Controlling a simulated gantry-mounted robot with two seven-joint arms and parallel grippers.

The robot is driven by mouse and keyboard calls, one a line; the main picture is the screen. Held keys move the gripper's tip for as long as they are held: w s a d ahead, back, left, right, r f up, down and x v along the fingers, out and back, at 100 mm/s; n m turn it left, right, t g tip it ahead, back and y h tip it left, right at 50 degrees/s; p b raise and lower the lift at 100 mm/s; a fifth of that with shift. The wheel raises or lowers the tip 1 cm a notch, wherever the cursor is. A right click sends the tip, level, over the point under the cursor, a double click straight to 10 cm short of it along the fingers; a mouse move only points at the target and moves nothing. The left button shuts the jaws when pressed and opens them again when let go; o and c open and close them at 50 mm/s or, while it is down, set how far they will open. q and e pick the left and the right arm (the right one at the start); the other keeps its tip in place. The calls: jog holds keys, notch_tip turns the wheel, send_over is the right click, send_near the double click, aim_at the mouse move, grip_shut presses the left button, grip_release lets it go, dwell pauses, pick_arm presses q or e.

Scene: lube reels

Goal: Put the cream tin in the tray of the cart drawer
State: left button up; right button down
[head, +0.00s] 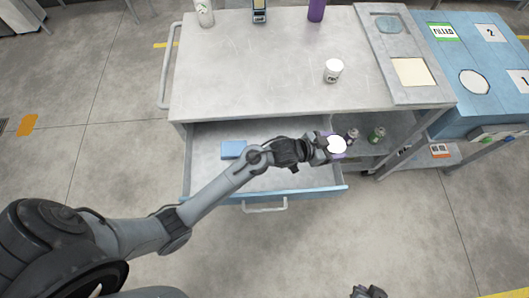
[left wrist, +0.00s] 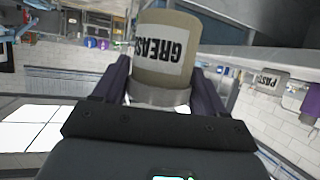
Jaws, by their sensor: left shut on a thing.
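My left gripper (head: 322,147) is shut on the cream tin (head: 337,146), which shows a pale round top in the head view. In the left wrist view the cream tin (left wrist: 166,45) is tan with a white "GREASE" label, between the two dark fingers of the left gripper (left wrist: 160,88). The gripper and tin are at the right end of the open cart drawer (head: 205,178); their height above it is hard to judge. My arm hides part of the drawer's inside. My right gripper (head: 368,291) shows only partly at the bottom edge.
A blue block (head: 233,149) lies in the drawer's left part. A white labelled tin (head: 333,71) stands on the cart top (head: 255,75). A blue bench (head: 455,60) stands at right.

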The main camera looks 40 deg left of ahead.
pick_arm(q)
jog(key=shift+f, duration=0.25)
jog(key=shift+w+a, duration=0.15)
jog(key=shift+a, duration=0.15)
jog(key=shift+s+a+f+b, duration=0.3)
jog(key=shift+s+a+f, duration=0.75)
jog(key=shift+a+f, duration=0.55)
jog(key=shift+s+a+f+b, duration=0.25)
jog(key=shift+s+a+f, duration=0.95)
jog(key=shift+f, duration=0.55)
jog(key=shift+s+a+f+b, duration=0.3)
jog(key=shift+s+a+f, duration=0.65)
jog(key=shift+a+f, duration=0.65)
jog(key=shift+d+f, duration=0.1)
jog(key=shift+f, duration=0.1)
pick_arm(e)
jog(key=shift+x, duration=1.1)
pick_arm(q)
jog(key=shift+f, duration=0.15)
jog(key=o, duration=1.1)
pick_arm(e)
jog(key=shift+f, duration=0.1)
